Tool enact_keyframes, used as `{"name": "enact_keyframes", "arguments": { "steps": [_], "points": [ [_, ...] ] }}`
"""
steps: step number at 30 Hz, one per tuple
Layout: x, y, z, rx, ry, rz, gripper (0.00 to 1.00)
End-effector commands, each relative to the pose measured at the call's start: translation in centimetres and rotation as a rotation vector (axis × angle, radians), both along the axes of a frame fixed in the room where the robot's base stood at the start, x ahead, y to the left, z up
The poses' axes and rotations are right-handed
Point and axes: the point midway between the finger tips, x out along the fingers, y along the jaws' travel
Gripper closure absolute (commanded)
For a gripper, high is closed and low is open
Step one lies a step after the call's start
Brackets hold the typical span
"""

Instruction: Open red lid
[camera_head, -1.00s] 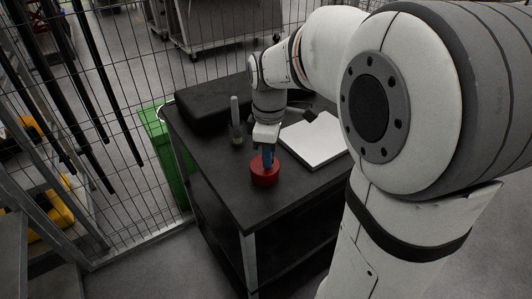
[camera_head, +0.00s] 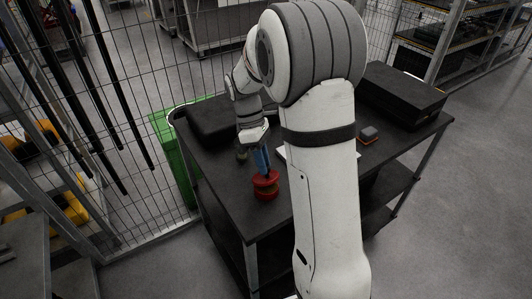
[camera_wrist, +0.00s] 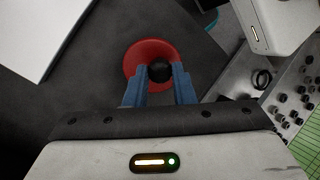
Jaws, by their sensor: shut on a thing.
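The red lid (camera_head: 263,177) is near the front left corner of the black table. It sits just above a red container (camera_head: 266,192), with a dark gap between them; the lid looks slightly lifted and tilted. My gripper (camera_head: 262,163) reaches down from above with its blue fingers on the lid. In the wrist view, the round red lid (camera_wrist: 138,55) has a black knob (camera_wrist: 159,72) at its middle. The two blue fingers of my gripper (camera_wrist: 160,82) are closed around this knob. Part of the container is hidden beneath the lid.
The black table (camera_head: 235,205) also holds a black case (camera_head: 400,95), a small orange-edged dark block (camera_head: 368,136) and a white sheet, largely hidden by my arm. A green bin (camera_head: 180,150) and a wire fence stand at the left.

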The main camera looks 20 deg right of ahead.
Motion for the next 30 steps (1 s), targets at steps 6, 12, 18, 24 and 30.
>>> {"name": "enact_keyframes", "arguments": {
  "steps": [6,12,18,24,30],
  "points": [
    [0.9,0.0,0.6,-0.024,0.124,-0.014,1.0],
    [1.4,-0.5,0.6,-0.042,0.183,-0.023,1.0],
    [1.6,-0.4,0.4,-0.05,0.203,-0.02,1.0],
    [1.6,-0.4,0.4,-0.049,0.203,-0.021,1.0],
    [1.7,-0.4,0.4,-0.048,0.201,-0.025,0.72]
  ]
}}
